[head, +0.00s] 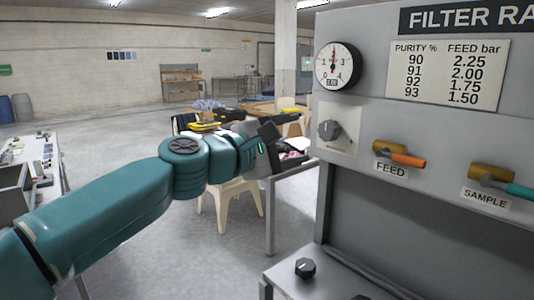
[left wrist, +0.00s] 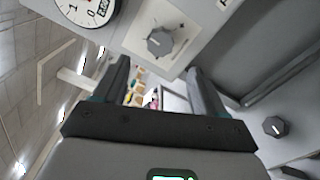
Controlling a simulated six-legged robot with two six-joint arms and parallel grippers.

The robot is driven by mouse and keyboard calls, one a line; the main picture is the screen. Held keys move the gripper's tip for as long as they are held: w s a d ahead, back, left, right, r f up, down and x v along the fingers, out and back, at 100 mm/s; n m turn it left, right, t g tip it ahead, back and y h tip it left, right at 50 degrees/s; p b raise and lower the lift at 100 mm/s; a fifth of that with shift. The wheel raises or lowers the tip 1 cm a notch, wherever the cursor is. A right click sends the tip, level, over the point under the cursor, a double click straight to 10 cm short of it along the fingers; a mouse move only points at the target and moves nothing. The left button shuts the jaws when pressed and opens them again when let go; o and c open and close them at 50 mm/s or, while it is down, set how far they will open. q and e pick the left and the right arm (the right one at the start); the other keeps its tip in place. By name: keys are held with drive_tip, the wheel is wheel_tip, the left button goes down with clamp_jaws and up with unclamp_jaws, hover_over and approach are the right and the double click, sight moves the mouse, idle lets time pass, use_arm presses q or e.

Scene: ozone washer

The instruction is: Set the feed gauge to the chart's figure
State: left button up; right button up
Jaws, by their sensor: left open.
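The round white feed gauge (head: 337,66) is at the upper left of the grey panel. Its reddish needle stands about upright, near the middle of the scale; the exact reading is too small to tell. The chart (head: 448,75) pairs purity 90, 91, 92, 93 with feed 2.25, 2.00, 1.75, 1.50 bar. A grey knob (head: 329,130) on a pale plate sits below the gauge. My left gripper (head: 272,137) is open and empty, left of the knob and apart from it. In the left wrist view the knob (left wrist: 159,42) shows beyond the fingertips, roughly between them. My right gripper is out of view.
A dark knob (head: 305,267) stands on the lower ledge. A cluttered table and a cream stool (head: 230,200) stand behind my left arm.

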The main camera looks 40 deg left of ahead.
use_arm(q)
drive_tip(key=s+b, duration=0.1)
drive_tip(key=s, duration=0.5)
drive_tip(key=shift+s+a, duration=0.2)
drive_tip(key=shift+a, duration=0.05)
drive_tip(key=shift+f, duration=0.1)
